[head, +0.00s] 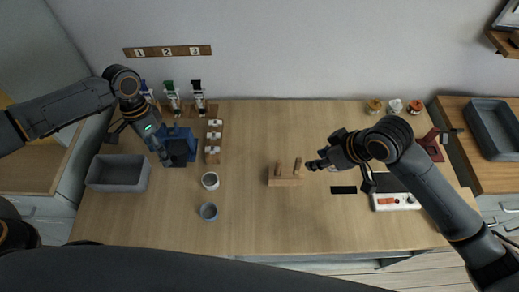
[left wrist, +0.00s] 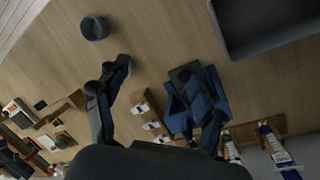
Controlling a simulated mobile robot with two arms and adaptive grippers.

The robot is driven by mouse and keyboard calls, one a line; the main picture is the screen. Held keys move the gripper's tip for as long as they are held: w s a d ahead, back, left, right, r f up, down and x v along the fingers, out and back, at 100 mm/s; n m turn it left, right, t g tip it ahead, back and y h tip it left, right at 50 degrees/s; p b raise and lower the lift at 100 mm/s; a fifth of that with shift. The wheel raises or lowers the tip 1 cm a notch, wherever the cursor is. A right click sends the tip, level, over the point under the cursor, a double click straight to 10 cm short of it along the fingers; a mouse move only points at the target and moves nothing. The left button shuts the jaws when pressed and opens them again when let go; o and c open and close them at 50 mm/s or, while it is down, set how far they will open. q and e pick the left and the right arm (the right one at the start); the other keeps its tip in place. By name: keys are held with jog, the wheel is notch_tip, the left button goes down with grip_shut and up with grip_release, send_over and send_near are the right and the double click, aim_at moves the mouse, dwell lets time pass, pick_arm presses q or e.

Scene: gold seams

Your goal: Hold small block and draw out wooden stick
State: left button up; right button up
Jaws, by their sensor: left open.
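A small wooden block (head: 285,182) sits near the middle of the table, with a wooden stick (head: 297,165) upright at its right end. A shorter wooden peg (head: 278,168) stands left of the stick. My right gripper (head: 314,164) is just right of the stick, apart from it; its jaw opening is too small to tell. My left gripper (head: 140,146) is far to the left, above the table by the grey bin and blue holder. In the left wrist view its fingers (left wrist: 155,72) are spread and empty. The wooden block (left wrist: 52,116) also shows small at left there.
A grey bin (head: 118,173), a blue holder (head: 179,147), a wooden rack (head: 213,140) and two cups (head: 210,181) (head: 208,212) stand at left. A black pad (head: 343,190) and white power strip (head: 396,202) lie at right. The front middle of the table is clear.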

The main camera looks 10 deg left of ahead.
pick_arm(q)
jog(key=w+d+f+m+t+h, duration=0.1)
jog(key=w+d+m, duration=0.15)
jog(key=d, duration=0.55)
jog(key=w+d+m+t, duration=0.1)
jog(key=d+m, duration=0.2)
jog(key=d, duration=0.5)
jog(key=m+h, duration=0.2)
jog(key=m, duration=0.1)
send_near(277, 174)
jog(key=shift+t, duration=0.4)
jog(key=x, duration=1.1)
jog(key=shift+a+f, duration=0.15)
jog(key=shift+a, duration=0.05)
